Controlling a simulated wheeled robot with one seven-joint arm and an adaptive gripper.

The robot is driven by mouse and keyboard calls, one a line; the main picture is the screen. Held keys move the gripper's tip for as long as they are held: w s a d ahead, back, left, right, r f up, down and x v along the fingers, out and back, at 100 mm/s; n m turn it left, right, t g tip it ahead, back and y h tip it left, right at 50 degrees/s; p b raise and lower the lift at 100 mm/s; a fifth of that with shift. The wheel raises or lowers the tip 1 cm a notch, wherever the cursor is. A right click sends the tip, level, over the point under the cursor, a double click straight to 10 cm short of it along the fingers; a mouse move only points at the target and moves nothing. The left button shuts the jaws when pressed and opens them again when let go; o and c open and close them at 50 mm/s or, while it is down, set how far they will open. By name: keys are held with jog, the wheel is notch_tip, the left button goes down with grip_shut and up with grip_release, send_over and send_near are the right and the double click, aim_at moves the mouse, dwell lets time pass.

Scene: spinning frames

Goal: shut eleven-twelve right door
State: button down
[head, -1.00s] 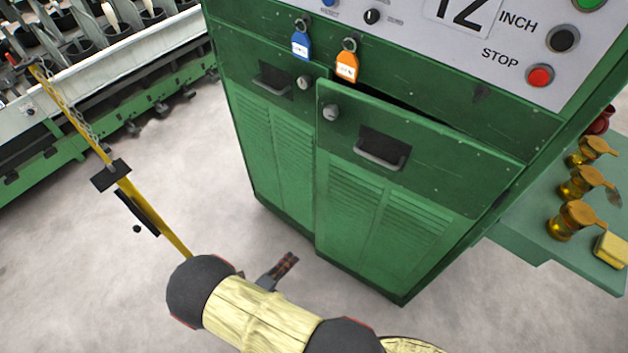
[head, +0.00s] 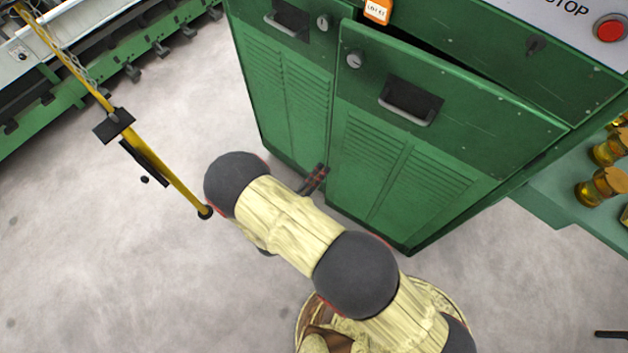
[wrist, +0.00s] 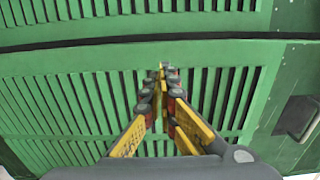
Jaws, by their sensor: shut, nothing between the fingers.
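The right door (head: 455,110) of the green cabinet stands slightly ajar. A dark gap shows along its top, and its left edge stands out from the left door (head: 285,90). The right door has a round lock and a recessed handle (head: 408,102). My gripper (head: 318,172) is shut and empty, low in front of the cabinet near the line between the two doors. In the wrist view my closed fingers (wrist: 162,70) point at green louvred panels with a seam beyond the tips. Contact with a panel cannot be told.
A yellow post (head: 165,175) with a chain stands on the left, close to my arm. A green side shelf (head: 560,185) with amber jars (head: 600,187) juts out at the right. A green machine frame (head: 60,105) lies at the upper left. Pale floor is clear at lower left.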

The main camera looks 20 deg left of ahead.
aim_at(337, 148)
jog(key=b+x, duration=0.1)
jog(key=x, duration=0.6)
jog(key=shift+w+d+f+b, duration=0.1)
jog(key=shift+w+b, duration=0.1)
jog(key=shift+b, duration=0.1)
jog(key=w, duration=0.2)
jog(key=w+d+m+h+b, duration=0.1)
jog(key=w+h+b, duration=0.1)
jog(key=w, duration=0.1)
jog(key=shift+w+d+f+m+g, duration=0.1)
jog(key=shift+w+d+m+g, duration=0.2)
jog(key=shift+w+g, duration=0.1)
jog(key=shift+w+r, duration=0.15)
jog(key=shift+r, duration=0.1)
jog(key=shift+w+a+r, duration=0.1)
jog(key=shift+b, duration=0.35)
